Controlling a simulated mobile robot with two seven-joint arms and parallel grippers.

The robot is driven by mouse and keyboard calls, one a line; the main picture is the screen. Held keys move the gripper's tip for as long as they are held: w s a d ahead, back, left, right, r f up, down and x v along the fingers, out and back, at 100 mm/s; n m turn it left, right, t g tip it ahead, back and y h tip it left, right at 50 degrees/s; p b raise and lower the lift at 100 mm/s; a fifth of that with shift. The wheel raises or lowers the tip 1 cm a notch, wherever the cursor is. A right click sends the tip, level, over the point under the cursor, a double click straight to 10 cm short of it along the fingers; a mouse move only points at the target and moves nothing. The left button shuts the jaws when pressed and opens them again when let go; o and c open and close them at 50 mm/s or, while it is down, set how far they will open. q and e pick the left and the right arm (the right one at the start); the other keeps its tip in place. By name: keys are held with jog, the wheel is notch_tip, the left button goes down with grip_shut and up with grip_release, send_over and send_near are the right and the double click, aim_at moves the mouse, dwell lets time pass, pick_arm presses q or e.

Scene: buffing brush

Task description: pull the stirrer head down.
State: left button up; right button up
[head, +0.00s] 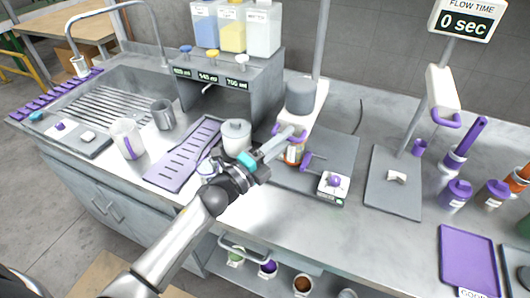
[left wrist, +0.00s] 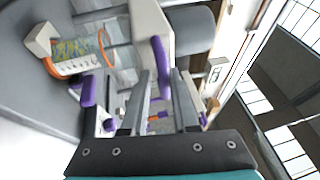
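The stirrer head (head: 310,103) is a cream block with a dark grey motor cylinder (head: 300,96), raised on a tall post. A purple handle bar (head: 290,134) sits at its lower front. A jar with orange contents (head: 293,154) stands under it. My left gripper (head: 296,133) reaches from the left to the handle. In the left wrist view, the two fingers (left wrist: 162,80) are apart, with the purple bar (left wrist: 159,62) showing between their tips. The cream head (left wrist: 150,22) is just beyond. Whether the fingers touch the bar cannot be told. My right gripper is out of view.
A small box with a purple knob (head: 333,185) stands right of the jar. A white lidded pot (head: 236,137) is close to my left wrist. Purple-capped bottles (head: 457,193) stand at the right. The counter's front strip (head: 290,215) is clear.

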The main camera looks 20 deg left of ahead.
pick_arm(q)
jog(key=b+v, duration=0.1)
jog(key=v, duration=1.4)
jog(key=shift+b, duration=0.3)
dwell(1.4)
